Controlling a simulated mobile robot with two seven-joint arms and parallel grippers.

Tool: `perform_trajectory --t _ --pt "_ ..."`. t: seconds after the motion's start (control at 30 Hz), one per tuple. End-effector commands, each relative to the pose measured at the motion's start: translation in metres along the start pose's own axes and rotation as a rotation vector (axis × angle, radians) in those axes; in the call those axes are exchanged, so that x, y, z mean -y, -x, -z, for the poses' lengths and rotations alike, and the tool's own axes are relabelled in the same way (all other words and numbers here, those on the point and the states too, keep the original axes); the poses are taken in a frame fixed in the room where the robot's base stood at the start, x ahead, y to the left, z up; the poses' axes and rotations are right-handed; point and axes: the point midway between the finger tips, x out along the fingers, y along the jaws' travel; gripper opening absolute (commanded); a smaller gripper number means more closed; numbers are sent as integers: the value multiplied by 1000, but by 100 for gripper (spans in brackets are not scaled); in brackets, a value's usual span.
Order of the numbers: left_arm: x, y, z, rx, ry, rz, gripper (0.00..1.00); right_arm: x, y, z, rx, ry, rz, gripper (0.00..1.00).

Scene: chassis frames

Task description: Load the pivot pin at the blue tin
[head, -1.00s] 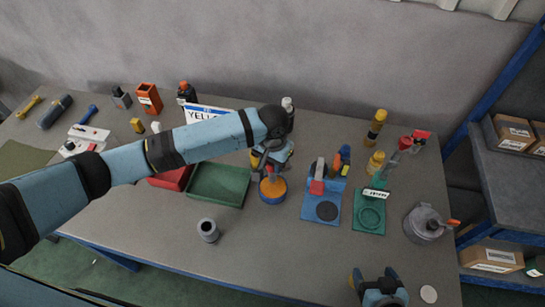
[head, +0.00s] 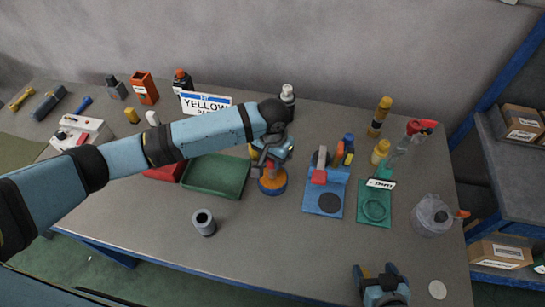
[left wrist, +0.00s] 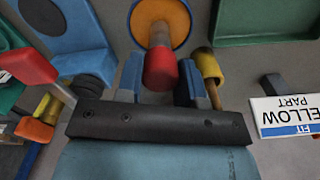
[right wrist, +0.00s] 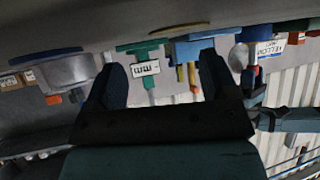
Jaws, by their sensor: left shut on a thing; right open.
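The blue tin (head: 275,190), a round tin with an orange top, stands mid-table in the head view. It also shows at the top of the left wrist view (left wrist: 160,18). My left gripper (head: 269,163) is directly above it. In the left wrist view its fingers (left wrist: 160,88) are shut on a red-headed pin (left wrist: 161,68) with a pale shaft. The shaft overlaps the orange top; I cannot tell whether it is seated. A yellow-headed pin (left wrist: 207,66) shows beside the right finger. My right gripper (head: 380,275) is open and empty near the table's front edge.
A green tray (head: 217,177) lies left of the tin, and a grey cup (head: 204,223) stands in front. Blue (head: 329,203) and green (head: 376,208) fixtures are on the right. A "YELLOW" sign (head: 206,103) stands behind. The front middle is clear.

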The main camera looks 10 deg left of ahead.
Motion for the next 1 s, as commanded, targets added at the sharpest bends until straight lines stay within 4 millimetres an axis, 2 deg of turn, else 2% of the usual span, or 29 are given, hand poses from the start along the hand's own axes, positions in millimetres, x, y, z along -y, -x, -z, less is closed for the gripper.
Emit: perform_trajectory --t 1.0 --pt "0 -10 0 -1 1 0 10 0 -1 -2 2 0 -1 79"
